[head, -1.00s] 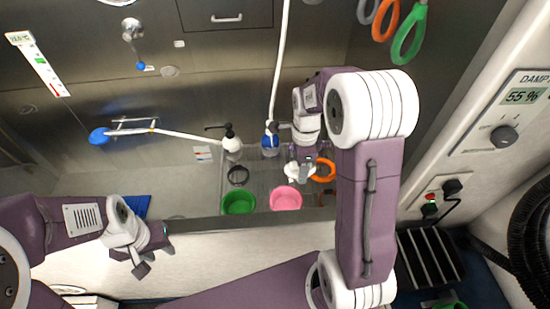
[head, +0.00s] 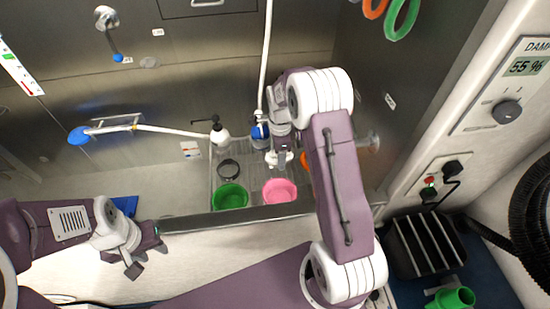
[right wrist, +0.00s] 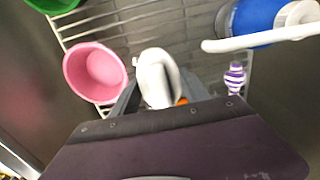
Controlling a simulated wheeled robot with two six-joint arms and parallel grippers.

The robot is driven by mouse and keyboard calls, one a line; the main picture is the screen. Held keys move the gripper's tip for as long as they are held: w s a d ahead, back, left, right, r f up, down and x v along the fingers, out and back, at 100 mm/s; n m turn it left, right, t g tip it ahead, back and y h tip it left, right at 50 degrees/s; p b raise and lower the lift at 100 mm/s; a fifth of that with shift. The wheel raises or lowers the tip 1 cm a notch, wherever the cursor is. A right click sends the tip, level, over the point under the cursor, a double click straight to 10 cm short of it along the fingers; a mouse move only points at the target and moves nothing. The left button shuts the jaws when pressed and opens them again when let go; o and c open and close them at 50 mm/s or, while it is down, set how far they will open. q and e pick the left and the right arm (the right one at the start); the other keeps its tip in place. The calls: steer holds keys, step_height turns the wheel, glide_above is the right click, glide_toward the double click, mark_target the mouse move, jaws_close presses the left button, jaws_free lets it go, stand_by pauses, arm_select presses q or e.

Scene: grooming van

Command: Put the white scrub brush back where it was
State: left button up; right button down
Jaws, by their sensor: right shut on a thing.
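The white scrub brush (right wrist: 157,75) is in my right gripper (right wrist: 158,97), above the wire rack; its lower part is hidden by the jaws. In the head view, the brush (head: 272,157) shows as a small white shape at the tip of my right gripper (head: 281,160), just behind the pink bowl (head: 280,190). My right gripper is shut on it. My left gripper (head: 146,261) is open and empty, low at the left, in front of the tub's edge.
A purple-striped item (right wrist: 235,78) shows in the right wrist view. The tub's front rim (head: 235,217) lies nearer me.

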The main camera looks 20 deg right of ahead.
steer(key=w, duration=0.1)
steer(key=w+f, duration=0.2)
steer(key=w, duration=0.1)
steer(key=shift+f, duration=0.25)
steer(key=shift+f+p, duration=0.3)
steer(key=shift+f, duration=1.7)
steer(key=shift+f, duration=0.2)
steer(key=c, duration=0.6)
jaws_free()
steer(key=shift+o, duration=0.2)
